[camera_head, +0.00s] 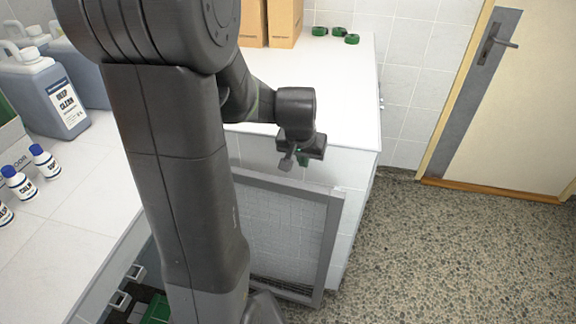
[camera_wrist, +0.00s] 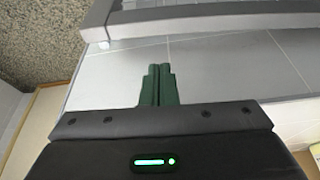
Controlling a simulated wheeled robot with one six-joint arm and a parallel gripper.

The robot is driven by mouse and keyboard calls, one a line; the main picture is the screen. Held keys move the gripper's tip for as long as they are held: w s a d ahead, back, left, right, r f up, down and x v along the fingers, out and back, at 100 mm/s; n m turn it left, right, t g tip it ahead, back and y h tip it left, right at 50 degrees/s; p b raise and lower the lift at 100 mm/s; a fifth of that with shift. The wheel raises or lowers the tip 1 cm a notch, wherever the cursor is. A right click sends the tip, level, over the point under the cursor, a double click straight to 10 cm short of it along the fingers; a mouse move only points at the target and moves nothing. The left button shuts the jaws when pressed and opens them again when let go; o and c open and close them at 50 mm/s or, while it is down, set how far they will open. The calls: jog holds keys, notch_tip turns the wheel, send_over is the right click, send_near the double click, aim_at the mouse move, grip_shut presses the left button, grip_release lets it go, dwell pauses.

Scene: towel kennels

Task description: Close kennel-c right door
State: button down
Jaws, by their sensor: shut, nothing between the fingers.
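A grey-framed door panel with a mesh infill (camera_head: 328,245) stands upright below the white counter in the head view. No label on it is readable, so I cannot tell if it is kennel-c's right door. White tiles show through and beside it. My gripper (camera_head: 303,160) is over the door's top rail near the counter's front edge, and I cannot tell if it touches. In the wrist view my gripper's dark green fingers (camera_wrist: 159,84) are together and empty. They point at pale tiles, with a grey frame bar (camera_wrist: 200,17) beyond them. My arm hides the door's left part.
The white counter (camera_head: 345,110) holds cardboard boxes (camera_head: 284,22) and green round items (camera_head: 338,31). Another counter at left (camera_head: 75,215) holds a blue-grey jug (camera_head: 45,95) and small bottles (camera_head: 45,162). Speckled floor (camera_head: 440,250) is clear at right, before a cream door (camera_head: 520,110).

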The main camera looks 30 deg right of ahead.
jog(key=x, duration=1)
jog(key=shift+p, duration=0.4)
jog(key=shift+s, duration=0.1)
